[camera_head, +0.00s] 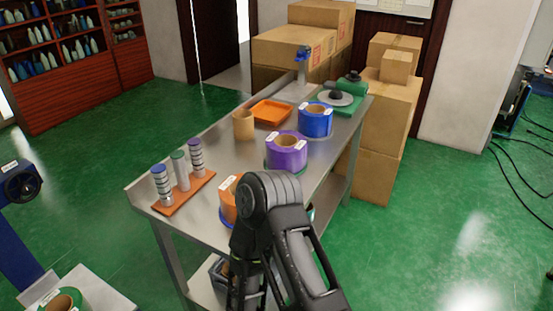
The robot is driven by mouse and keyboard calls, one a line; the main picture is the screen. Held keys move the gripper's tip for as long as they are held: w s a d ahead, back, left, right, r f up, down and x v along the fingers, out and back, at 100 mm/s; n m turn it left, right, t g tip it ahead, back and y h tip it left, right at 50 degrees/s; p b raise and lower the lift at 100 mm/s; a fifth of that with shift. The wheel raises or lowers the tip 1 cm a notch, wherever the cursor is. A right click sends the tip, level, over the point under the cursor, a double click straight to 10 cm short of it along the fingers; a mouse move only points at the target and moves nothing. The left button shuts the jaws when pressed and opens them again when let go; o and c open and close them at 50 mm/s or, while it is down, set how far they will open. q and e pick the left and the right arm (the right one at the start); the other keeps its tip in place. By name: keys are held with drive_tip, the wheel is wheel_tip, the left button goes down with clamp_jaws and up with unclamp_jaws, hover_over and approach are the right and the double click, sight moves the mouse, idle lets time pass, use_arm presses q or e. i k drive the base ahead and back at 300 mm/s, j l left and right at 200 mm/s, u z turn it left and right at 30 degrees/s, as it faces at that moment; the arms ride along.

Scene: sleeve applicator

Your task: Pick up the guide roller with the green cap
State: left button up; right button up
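The guide roller with the green cap (181,170) stands upright in the middle of three rollers on an orange-brown base board (191,197). The board lies at the near left end of the metal table. A blue-capped roller (161,186) stands to its left and a purple-capped roller (197,158) to its right. My dark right arm (290,245) rises at the bottom centre and bends down again, to the right of the rollers and well apart from them. Its fingers cannot be made out in the dark parts at the bottom edge. My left gripper is not in view.
The metal table (223,152) also holds an orange roll (228,197) partly behind my arm, a purple roll (286,152), a blue roll (315,120), a tan tube (243,125) and an orange tray (270,112). Cardboard boxes (375,160) stand behind.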

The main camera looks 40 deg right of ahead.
sight(177, 157)
drive_tip(key=i+j+z, duration=0.15)
drive_tip(key=z, duration=0.25)
drive_tip(key=i+j+z, duration=0.15)
drive_tip(key=z, duration=0.3)
drive_tip(key=i+j+z, duration=0.1)
drive_tip(key=j+z, duration=0.15)
drive_tip(key=z, duration=0.15)
drive_tip(key=j+z, duration=0.25)
drive_tip(key=z, duration=0.2)
drive_tip(key=j+z, duration=0.25)
drive_tip(key=z, duration=0.15)
drive_tip(key=j+z, duration=0.4)
drive_tip(key=i+l, duration=0.05)
